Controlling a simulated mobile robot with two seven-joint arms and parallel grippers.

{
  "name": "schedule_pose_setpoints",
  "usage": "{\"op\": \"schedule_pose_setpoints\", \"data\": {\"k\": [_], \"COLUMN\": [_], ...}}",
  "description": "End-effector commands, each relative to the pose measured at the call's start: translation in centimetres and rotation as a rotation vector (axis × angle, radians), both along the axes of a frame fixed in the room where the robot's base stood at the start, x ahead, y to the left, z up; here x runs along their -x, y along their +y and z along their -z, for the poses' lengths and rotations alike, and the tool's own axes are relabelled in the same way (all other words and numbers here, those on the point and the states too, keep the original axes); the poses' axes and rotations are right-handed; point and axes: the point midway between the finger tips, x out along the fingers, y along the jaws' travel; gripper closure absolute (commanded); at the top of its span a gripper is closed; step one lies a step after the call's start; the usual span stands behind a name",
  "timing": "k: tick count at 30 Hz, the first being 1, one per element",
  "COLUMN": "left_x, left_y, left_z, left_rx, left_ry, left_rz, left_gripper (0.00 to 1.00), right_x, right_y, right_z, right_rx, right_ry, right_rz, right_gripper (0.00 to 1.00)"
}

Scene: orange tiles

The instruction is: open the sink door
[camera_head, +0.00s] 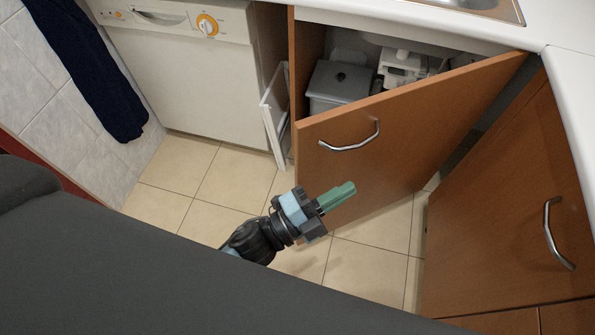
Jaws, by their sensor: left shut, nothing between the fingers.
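The sink door (400,135) is a brown wooden panel, swung partly open and hinged at its right side. Its curved metal handle (350,137) is near the top left of the panel. My left gripper (337,197) has green fingers that are shut and empty. In the picture it overlaps the lower left part of the door, below the handle and apart from it. I cannot tell whether it touches the panel. My right gripper is not in view.
Inside the cabinet are a grey bin (339,84) and a white fixture (402,68). A white dishwasher (185,80) stands left, with a dark cloth (88,65) hanging nearby. Another brown door (510,200) is at right. Tiled floor (225,180) is clear.

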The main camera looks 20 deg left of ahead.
Motion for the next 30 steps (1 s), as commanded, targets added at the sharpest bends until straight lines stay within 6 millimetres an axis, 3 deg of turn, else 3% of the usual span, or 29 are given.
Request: {"op": "schedule_pose_setpoints", "data": {"k": [8,14,23,30], "left_x": [1.1,1.4,1.0,-0.2], "left_y": [0.7,2.5,7.5,12.7], "left_z": [3.8,6.8,11.0,13.5], "left_rx": [0.394,0.653,1.05,1.375], "left_ry": [0.503,0.91,1.518,1.916], "left_rz": [0.284,0.413,0.464,0.412], "left_gripper": [1.0,1.0,1.0,1.0], "right_x": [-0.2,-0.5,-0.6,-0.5], "right_y": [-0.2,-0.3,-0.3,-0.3], "right_z": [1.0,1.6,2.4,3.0], "right_rx": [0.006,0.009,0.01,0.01], "right_ry": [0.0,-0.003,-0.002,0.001], "right_rz": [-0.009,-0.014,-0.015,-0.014], "right_gripper": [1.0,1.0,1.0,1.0]}}
